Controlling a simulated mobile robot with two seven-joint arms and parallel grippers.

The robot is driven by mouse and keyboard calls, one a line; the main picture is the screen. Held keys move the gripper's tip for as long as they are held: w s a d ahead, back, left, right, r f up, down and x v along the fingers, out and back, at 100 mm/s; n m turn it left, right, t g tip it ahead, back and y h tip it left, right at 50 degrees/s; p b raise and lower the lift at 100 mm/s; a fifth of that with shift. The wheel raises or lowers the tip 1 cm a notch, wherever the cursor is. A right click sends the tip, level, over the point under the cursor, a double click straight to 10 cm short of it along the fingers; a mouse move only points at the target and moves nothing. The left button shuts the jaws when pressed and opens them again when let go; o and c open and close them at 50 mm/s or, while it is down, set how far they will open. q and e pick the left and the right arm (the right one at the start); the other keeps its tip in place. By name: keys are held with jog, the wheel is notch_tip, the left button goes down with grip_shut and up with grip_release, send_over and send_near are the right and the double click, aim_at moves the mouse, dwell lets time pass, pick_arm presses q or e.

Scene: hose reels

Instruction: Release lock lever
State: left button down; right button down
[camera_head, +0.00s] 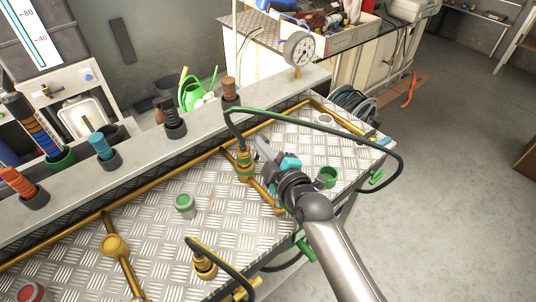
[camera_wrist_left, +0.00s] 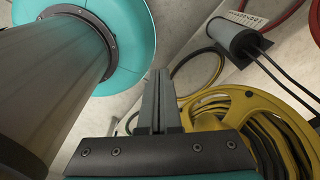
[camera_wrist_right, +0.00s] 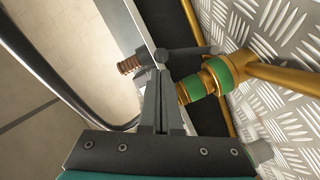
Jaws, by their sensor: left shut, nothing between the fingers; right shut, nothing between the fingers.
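A brass coupling with green rings (camera_head: 244,163) sits on the brass pipework of the tread-plate bench. It also shows in the right wrist view (camera_wrist_right: 208,82), right of my fingertips. A dark grey lever-like bar with a rounded end (camera_wrist_right: 190,52) lies just beyond the fingertips there; I cannot tell surely that it is the lock lever, nor whether the fingers touch it. My right gripper (camera_head: 262,149) is shut and empty, beside the coupling; its fingers also show in the right wrist view (camera_wrist_right: 162,78). My left gripper (camera_wrist_left: 158,85) is shut and empty, away from the bench.
A black-green hose (camera_head: 330,127) loops over my right gripper. A brown ribbed grip (camera_head: 230,88) stands on the grey ledge behind. A second hose coupling (camera_head: 204,265) is at the front. A gauge (camera_head: 299,48) rises at the back. A yellow hose reel (camera_wrist_left: 240,108) lies below my left gripper.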

jog(key=shift+w+a, duration=0.1)
jog(key=shift+w, duration=0.15)
